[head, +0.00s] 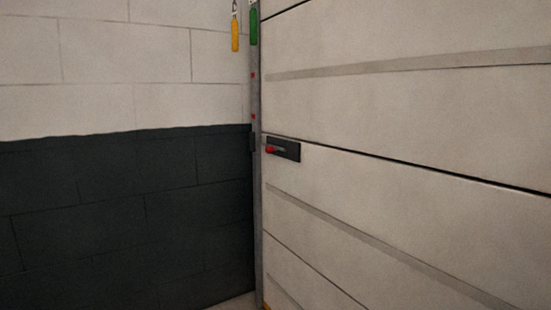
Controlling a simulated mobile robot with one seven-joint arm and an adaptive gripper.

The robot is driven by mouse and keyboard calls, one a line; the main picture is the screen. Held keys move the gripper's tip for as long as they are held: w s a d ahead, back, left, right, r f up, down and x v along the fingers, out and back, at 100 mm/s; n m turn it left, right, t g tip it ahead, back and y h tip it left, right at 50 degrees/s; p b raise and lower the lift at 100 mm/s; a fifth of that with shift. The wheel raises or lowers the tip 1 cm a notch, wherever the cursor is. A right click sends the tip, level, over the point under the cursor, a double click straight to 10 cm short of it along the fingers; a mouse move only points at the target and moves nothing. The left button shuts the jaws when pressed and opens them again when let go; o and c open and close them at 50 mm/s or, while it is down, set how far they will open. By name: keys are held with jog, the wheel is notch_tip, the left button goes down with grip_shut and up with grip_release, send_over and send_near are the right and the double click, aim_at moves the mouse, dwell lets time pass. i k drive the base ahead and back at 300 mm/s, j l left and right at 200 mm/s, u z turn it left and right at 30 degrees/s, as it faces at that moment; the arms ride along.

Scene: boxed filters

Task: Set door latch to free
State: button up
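The door latch (284,150) shows in the head view as a dark plate near the left edge of the pale panelled door (400,120). A small bar with a red tip (271,150) lies across the plate, with the red end at the left, close to the door's edge. The bar looks roughly level. The latch is small, so I cannot tell whether the bar reaches into the frame. My gripper is not in view.
A grey upright rail (256,200) with red marks runs along the door's left edge. A green handle (253,27) and a yellow handle (235,35) hang near its top. A block wall (110,210), dark below and pale above, stands at the left.

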aim_at(270, 149)
jog(key=i+l+u, duration=0.1)
jog(key=i+u, duration=0.15)
jog(key=i, duration=0.9)
jog(key=i+l+u, duration=0.15)
jog(key=i, duration=0.9)
jog(key=j, duration=0.1)
